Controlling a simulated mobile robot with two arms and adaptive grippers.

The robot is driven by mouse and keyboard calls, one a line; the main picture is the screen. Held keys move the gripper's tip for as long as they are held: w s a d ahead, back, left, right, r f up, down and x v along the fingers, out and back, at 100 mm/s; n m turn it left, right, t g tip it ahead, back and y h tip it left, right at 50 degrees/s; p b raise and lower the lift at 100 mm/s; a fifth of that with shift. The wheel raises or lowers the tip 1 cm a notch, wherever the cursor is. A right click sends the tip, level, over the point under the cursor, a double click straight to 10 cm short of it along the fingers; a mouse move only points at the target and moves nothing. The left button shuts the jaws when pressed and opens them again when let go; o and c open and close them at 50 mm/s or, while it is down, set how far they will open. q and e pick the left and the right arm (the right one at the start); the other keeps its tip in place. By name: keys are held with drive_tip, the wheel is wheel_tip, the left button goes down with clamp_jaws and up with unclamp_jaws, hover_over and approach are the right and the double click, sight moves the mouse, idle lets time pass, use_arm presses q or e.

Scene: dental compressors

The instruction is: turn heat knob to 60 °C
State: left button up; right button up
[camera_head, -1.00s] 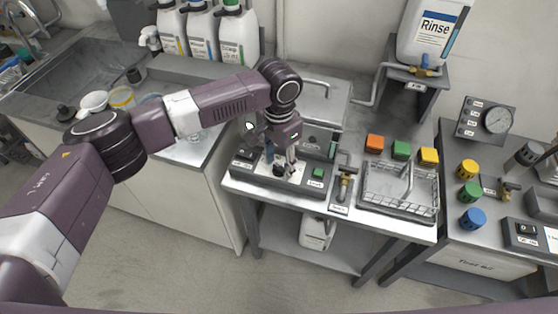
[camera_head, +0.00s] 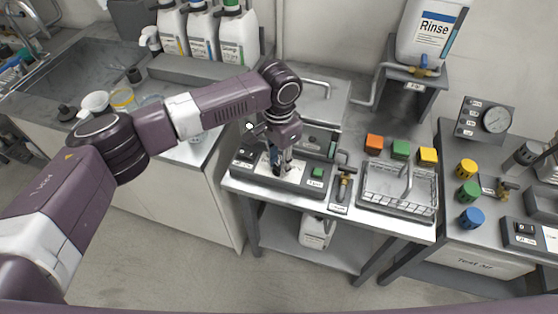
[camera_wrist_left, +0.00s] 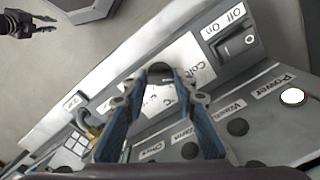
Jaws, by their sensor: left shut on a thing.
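The heat knob (camera_wrist_left: 160,73) is a dark round knob on a white label plate (camera_wrist_left: 186,50) on the grey control panel. Part of the plate's lettering, such as "Cold" and "°C", shows; the fingers hide the rest, and I cannot read the knob's setting. My left gripper (camera_wrist_left: 159,76) has its blue fingers shut on the knob, one on each side. In the head view the left gripper (camera_head: 279,163) points down at the panel and largely covers the knob. A dark jointed thing at the wrist view's top left may be my right gripper (camera_wrist_left: 38,27); its jaws are unclear.
An Off/On switch (camera_wrist_left: 237,44) lies beside the plate. A white Power lamp (camera_wrist_left: 292,96) and several dark lamps line the panel. A green button (camera_head: 318,172), a brass valve (camera_head: 344,185) and a wire basket (camera_head: 399,190) stand to the right.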

use_arm(q)
drive_tip(key=shift+r+m+p, duration=0.2)
drive_tip(key=shift+m+p, duration=0.65)
drive_tip(key=shift+m, duration=0.25)
drive_tip(key=m+p, duration=0.1)
drive_tip(key=m, duration=0.1)
drive_tip(key=shift+m, duration=0.3)
drive_tip(key=m+p, duration=0.1)
drive_tip(key=m, duration=0.1)
drive_tip(key=shift+m, duration=0.4)
drive_tip(key=m+p, duration=0.1)
drive_tip(key=m, duration=0.2)
drive_tip(key=shift+m, duration=0.3)
drive_tip(key=m, duration=0.5)
drive_tip(key=shift+f+p, duration=0.1)
drive_tip(key=shift+p, duration=0.25)
drive_tip(key=m, duration=0.6)
drive_tip(key=shift+m, duration=0.4)
drive_tip(key=shift+w, duration=0.1)
drive_tip(key=o, duration=0.9)
drive_tip(key=shift+o, duration=1.1)
